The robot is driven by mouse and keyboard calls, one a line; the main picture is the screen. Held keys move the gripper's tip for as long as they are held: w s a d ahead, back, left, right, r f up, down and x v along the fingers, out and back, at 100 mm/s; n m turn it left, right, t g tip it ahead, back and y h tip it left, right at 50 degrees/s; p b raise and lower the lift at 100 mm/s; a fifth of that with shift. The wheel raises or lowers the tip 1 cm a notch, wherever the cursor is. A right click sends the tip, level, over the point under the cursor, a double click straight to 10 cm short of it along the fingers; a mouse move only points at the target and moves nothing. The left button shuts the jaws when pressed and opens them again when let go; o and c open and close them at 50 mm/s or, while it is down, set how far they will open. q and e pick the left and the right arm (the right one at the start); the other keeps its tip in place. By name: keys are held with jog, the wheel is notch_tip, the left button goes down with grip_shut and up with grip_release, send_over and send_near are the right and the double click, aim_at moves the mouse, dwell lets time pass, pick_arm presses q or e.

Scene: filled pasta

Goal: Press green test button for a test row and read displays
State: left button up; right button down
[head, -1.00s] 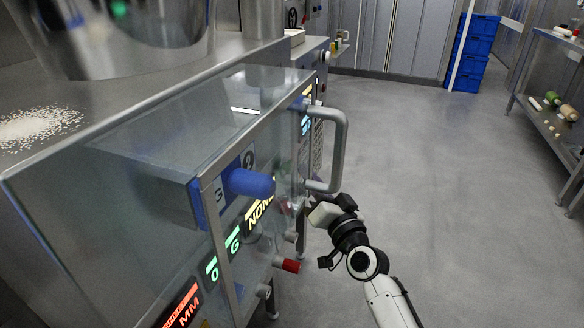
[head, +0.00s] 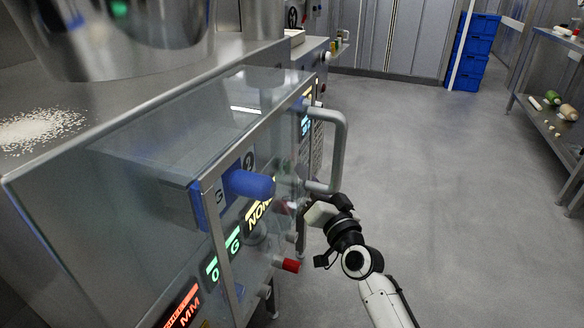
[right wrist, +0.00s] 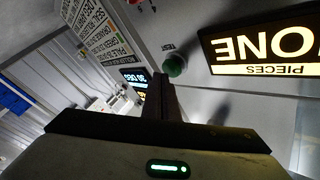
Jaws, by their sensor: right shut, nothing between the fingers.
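The green button (right wrist: 173,66) shows in the right wrist view on the pale panel, by a small TEST label. My right gripper (right wrist: 163,84) is shut and empty. Its fingertips are right in front of the button's edge; I cannot tell whether they touch it. In the head view my right gripper (head: 303,212) is at the machine's front, below the grey handle, its tips hidden. The pieces display (right wrist: 262,45) appears upside down and reads NONE. In the head view it is partly hidden (head: 259,212). A green display (head: 222,257) reads 0 G. A red display (head: 184,306) shows MM, cut off.
A red knob (head: 290,265) sticks out below. Another lit display (right wrist: 135,80) is partly hidden. The floor (head: 440,170) to the right is clear.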

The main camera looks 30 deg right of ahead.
jog(key=shift+w+a, duration=0.25)
jog(key=shift+w, duration=0.1)
dwell(0.4)
jog(key=shift+s+d, duration=0.1)
jog(key=shift+s, duration=0.05)
jog(key=shift+s+d, duration=0.4)
jog(key=shift+s, duration=0.1)
dwell(0.3)
jog(key=shift+s+d, duration=1.65)
jog(key=shift+s, duration=0.25)
